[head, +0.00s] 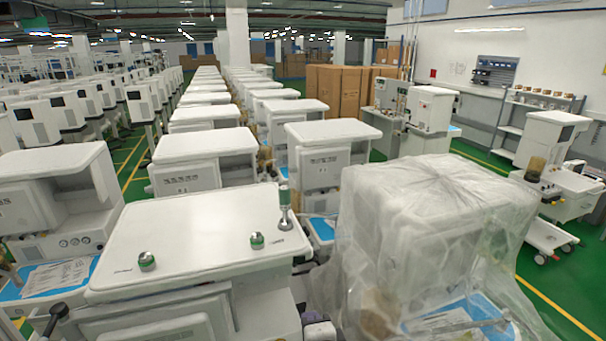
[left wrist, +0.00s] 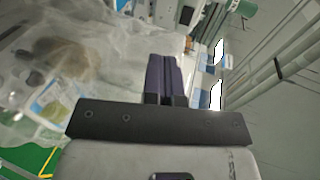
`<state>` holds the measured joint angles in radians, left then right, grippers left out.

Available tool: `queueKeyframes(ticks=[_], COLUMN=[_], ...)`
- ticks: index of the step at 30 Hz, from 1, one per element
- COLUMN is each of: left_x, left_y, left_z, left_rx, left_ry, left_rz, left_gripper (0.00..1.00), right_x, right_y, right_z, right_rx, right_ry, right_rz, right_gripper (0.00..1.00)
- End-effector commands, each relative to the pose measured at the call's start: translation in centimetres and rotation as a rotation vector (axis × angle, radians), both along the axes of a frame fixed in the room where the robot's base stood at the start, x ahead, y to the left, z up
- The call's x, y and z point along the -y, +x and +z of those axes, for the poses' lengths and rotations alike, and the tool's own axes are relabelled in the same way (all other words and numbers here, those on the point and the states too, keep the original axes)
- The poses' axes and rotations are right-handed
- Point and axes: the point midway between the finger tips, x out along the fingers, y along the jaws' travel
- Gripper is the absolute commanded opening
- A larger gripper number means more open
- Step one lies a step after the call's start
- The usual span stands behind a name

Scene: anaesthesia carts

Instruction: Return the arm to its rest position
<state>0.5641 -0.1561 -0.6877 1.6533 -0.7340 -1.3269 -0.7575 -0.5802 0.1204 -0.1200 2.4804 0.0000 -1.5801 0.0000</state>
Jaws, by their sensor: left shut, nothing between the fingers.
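My left gripper (left wrist: 165,58) shows in the left wrist view, with its two dark purple fingers together and nothing between them. Behind the fingers are clear plastic wrapping (left wrist: 75,50) and pale equipment. I cannot clearly make out the fingertips in the head view; small arm-like parts show at its lower edge. My right gripper is not seen in either view.
A white cart top (head: 195,235) carries two small green-and-silver items (head: 147,261) (head: 256,240) and a taller silver one (head: 284,205). A plastic-wrapped cart (head: 430,225) stands close at right.

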Motion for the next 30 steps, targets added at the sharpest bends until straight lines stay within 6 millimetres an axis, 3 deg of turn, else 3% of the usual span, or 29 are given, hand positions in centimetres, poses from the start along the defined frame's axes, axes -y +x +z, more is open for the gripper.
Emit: queueKeyframes(ticks=[6,11,15,19,24,30], left_x=[-2.5,-6.4,-10.5,-14.3,-19.1,-22.7], left_y=[-2.1,-5.7,-10.2,-14.9,-21.6,-29.2], left_z=[3.4,2.6,-0.4,-3.7,-8.7,-15.1], left_rx=[-0.019,-0.117,-0.227,-0.306,-0.376,-0.502], left_ry=[-0.655,-1.072,-1.266,-1.323,-1.316,-1.221], left_rz=[0.102,0.206,0.287,0.350,0.492,0.687], left_gripper=[0.00,0.00,0.00,0.00,0.00,0.00], right_x=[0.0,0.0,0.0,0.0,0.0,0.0], right_y=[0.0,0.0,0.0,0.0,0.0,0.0], right_z=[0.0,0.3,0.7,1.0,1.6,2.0], right_rx=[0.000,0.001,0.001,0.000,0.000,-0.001], right_ry=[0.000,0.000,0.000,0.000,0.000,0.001], right_rz=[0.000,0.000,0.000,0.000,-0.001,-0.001], right_gripper=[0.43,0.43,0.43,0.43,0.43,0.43])
